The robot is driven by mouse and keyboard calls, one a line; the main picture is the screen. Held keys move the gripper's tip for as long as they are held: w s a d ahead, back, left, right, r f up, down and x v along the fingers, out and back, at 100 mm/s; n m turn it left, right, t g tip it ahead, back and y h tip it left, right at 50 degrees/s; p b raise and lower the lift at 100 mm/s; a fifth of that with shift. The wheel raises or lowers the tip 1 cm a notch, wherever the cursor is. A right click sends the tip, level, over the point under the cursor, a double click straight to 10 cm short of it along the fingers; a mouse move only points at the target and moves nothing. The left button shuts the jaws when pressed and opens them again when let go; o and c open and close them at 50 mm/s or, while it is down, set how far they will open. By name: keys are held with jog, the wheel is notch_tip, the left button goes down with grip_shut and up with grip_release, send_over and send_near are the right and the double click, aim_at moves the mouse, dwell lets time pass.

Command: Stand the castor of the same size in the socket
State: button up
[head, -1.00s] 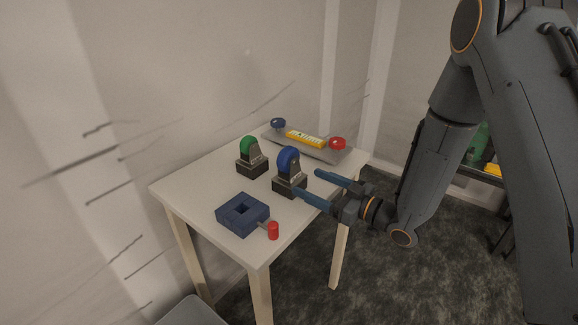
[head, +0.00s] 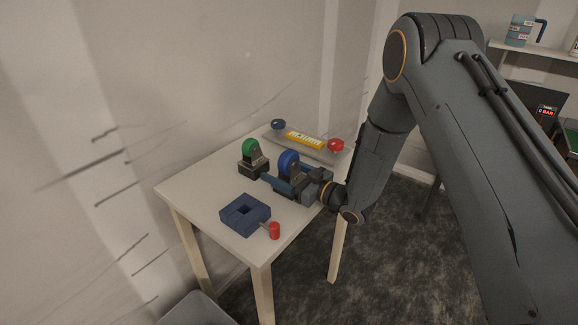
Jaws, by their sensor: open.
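The blue-wheeled castor (head: 288,161) stands upright on its dark square base on the white table. The green-wheeled castor (head: 250,147) stands upright to its left, also on a dark base. The socket (head: 258,217) is a dark blue block with an empty square hole, nearer the table's front corner. My gripper (head: 284,173) is open and low over the table, with its fingers on either side of the blue castor. The fingers and jaw hide much of that castor's base; I cannot tell whether they touch it.
A red cylinder (head: 275,231) sits beside the socket at the table's edge. The tabletop left of the socket is clear.

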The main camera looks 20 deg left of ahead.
jog(key=shift+w+a, duration=0.1)
jog(key=shift+a, duration=0.2)
jog(key=shift+c, duration=0.4)
jog(key=c, duration=1)
jog(key=shift+o, duration=0.2)
